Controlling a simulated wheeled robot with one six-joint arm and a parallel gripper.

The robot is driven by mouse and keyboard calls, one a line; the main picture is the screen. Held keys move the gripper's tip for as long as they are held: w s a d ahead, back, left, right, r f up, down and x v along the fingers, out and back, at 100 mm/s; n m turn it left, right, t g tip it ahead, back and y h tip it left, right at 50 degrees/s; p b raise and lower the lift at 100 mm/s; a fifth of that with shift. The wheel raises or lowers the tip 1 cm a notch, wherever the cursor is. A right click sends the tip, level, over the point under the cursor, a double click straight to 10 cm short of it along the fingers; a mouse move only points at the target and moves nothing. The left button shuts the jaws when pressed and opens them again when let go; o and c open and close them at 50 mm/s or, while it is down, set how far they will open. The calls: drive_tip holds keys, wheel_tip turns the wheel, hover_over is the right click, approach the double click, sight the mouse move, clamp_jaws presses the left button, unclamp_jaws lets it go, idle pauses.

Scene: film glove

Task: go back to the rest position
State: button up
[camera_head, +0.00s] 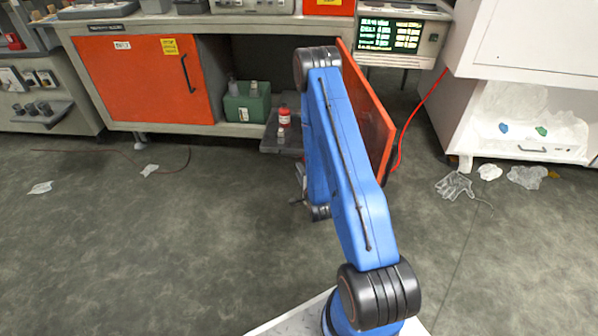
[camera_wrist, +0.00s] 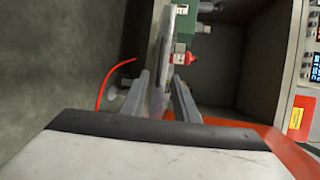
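My blue arm stands in the middle of the head view, raised and bent in front of the open cabinet. My gripper is mostly hidden behind the arm there; a small part shows low at its left side. In the wrist view my gripper (camera_wrist: 160,76) has its two grey fingers apart with a gap between them. I see nothing held. The grey pull-out shelf (camera_head: 270,142) shows beyond the fingers, also in the wrist view (camera_wrist: 160,50). A clear film glove (camera_head: 455,186) lies on the floor at the right, away from my gripper.
The open orange door (camera_head: 372,115) stands close behind my arm. A red cable (camera_head: 407,122) hangs right of the door. Film scraps (camera_head: 527,177) litter the floor; the left floor is mostly clear.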

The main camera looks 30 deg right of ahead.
drive_tip(key=w+a+r+n+g+y, duration=0.1)
drive_tip(key=w+a+r+n, duration=0.15)
drive_tip(key=r, duration=0.45)
drive_tip(key=w+a+r+n+g, duration=0.1)
drive_tip(key=r+n+g, duration=0.15)
drive_tip(key=r, duration=0.45)
drive_tip(key=s+a+r+n+g+y, duration=0.1)
drive_tip(key=s+a+r+n, duration=0.2)
drive_tip(key=r, duration=0.4)
drive_tip(key=s+a+r+n+g, duration=0.1)
drive_tip(key=s+r+n, duration=0.25)
drive_tip(key=r, duration=0.35)
drive_tip(key=s+a+r+n+g, duration=0.1)
drive_tip(key=s+a+r+n, duration=0.1)
drive_tip(key=s, duration=1)
drive_tip(key=s+a+r+n+g, duration=0.2)
drive_tip(key=s+r, duration=0.5)
drive_tip(key=s, duration=0.5)
drive_tip(key=s+a+r+n+g+y, duration=0.1)
drive_tip(key=s+r+n, duration=0.4)
drive_tip(key=s, duration=0.8)
drive_tip(key=shift+a+r+n+g, duration=0.3)
drive_tip(key=shift+a+g, duration=0.45)
drive_tip(key=shift+a, duration=0.45)
